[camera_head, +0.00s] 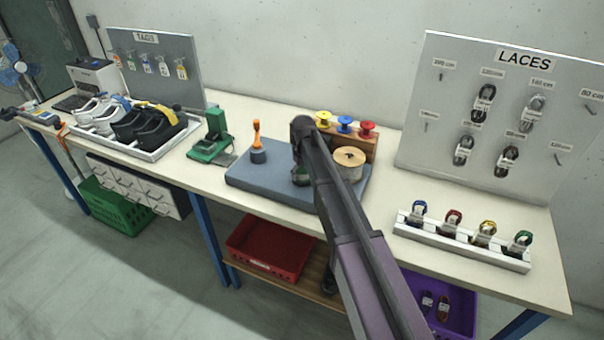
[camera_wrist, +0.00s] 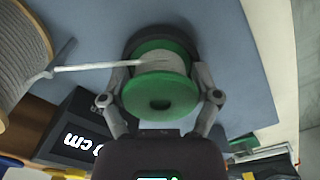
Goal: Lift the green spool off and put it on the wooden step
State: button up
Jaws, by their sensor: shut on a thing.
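The green spool (camera_wrist: 160,95), wound with pale grey thread, is between the two fingers of my gripper (camera_wrist: 162,100) in the wrist view. The fingers are shut on its sides. In the head view only a little green of the spool (camera_head: 299,180) shows beside my gripper (camera_head: 301,174), over the blue-grey mat; my arm hides the rest. A pale strand runs from the green spool toward a large spool in the wrist view. The wooden step (camera_head: 372,148) stands at the back right of the mat, with yellow, blue and red spools on it.
The large twine spool (camera_head: 349,163) stands on the mat (camera_head: 270,190), right of my gripper and before the step. An orange-handled tool (camera_head: 257,142) stands at left. A lace rack (camera_head: 460,245) is at right, a green device (camera_head: 210,140) farther left.

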aim_at(304, 168)
jog(key=shift+r, duration=0.1)
notch_tip(304, 168, up, 10)
jog(key=p, duration=1)
jog(key=shift+d, duration=0.1)
dwell(0.7)
